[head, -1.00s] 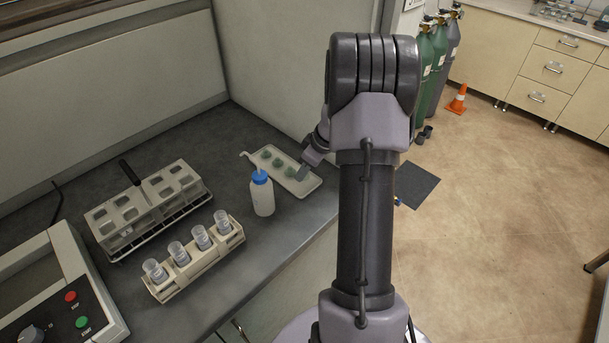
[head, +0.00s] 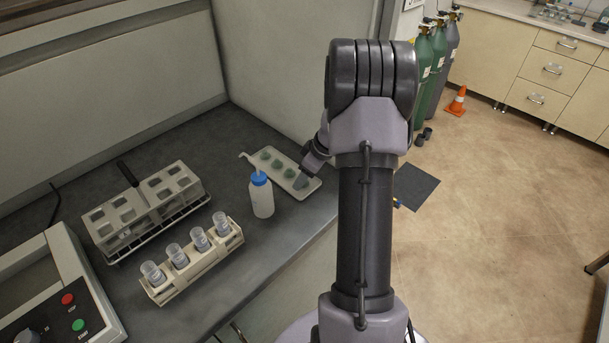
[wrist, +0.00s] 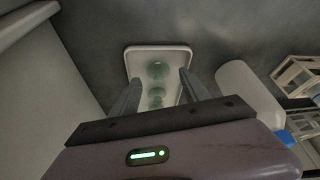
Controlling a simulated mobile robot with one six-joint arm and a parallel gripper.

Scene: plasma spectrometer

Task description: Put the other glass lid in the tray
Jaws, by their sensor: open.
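Green glass lids (head: 277,162) lie in a row in the white tray (head: 247,156) at the bench's right end. The wrist view shows the tray (wrist: 131,60) between my fingers, with a larger-looking round lid (wrist: 157,70) and others (wrist: 156,91) nearer me. My gripper (head: 302,181) is over the tray's near right end. In the wrist view my gripper (wrist: 161,76) has its fingers spread apart, with nothing visibly clamped between them. Whether a lid lies under the fingertips is hidden.
A white wash bottle (head: 262,196) with a blue cap stands close beside the tray. A beige rack (head: 205,262) with several clear vials and a larger white rack (head: 145,208) are to the left. A panel wall rises behind the tray.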

